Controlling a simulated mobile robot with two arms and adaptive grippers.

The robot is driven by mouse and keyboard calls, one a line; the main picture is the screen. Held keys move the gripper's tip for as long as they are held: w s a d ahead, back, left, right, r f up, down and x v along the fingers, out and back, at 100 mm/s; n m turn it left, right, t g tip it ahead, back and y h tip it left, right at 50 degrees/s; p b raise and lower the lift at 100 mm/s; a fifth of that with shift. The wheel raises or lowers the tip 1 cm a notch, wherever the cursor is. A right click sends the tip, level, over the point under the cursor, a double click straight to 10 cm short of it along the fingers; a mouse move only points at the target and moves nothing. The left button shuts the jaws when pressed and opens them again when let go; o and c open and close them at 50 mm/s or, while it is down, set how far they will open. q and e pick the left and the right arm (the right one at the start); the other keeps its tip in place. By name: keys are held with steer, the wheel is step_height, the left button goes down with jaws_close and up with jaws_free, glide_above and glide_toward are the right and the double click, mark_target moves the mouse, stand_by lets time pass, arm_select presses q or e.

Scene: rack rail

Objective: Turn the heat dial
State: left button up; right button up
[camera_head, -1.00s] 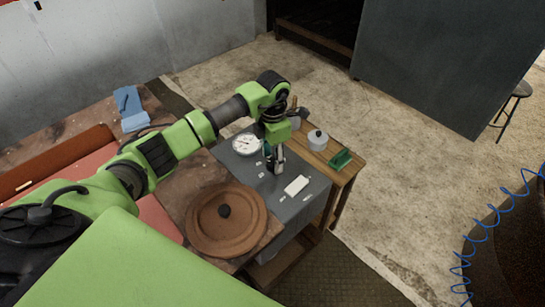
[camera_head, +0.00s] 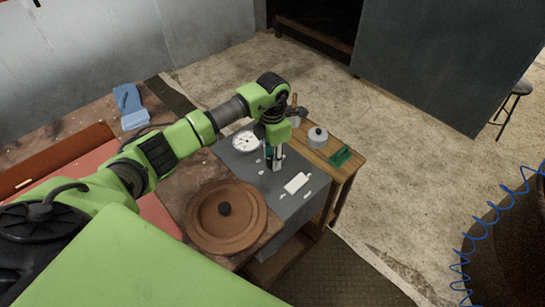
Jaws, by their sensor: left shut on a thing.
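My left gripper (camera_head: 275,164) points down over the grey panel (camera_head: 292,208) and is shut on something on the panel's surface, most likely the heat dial. The dial itself is hidden by the fingers. A few small white marks lie on the panel around the fingertips. A white rectangular piece (camera_head: 297,183) is on the panel, to the right and nearer than the gripper. A round white gauge (camera_head: 246,142) stands at the panel's far left corner. My right gripper is not in view.
A round brown lid with a dark knob (camera_head: 227,230) is at the panel's near left. A wooden side table (camera_head: 338,174) on the right carries a grey lidded pot (camera_head: 317,138) and a green block (camera_head: 340,157). Blue cloths (camera_head: 133,118) lie at the back left.

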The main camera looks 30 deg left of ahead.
arm_select(q)
steer(key=n+b, duration=0.1)
steer(key=n, duration=0.4)
steer(key=shift+n, duration=0.3)
steer(key=n, duration=0.2)
steer(key=shift+n, duration=2)
steer(key=o, duration=1.1)
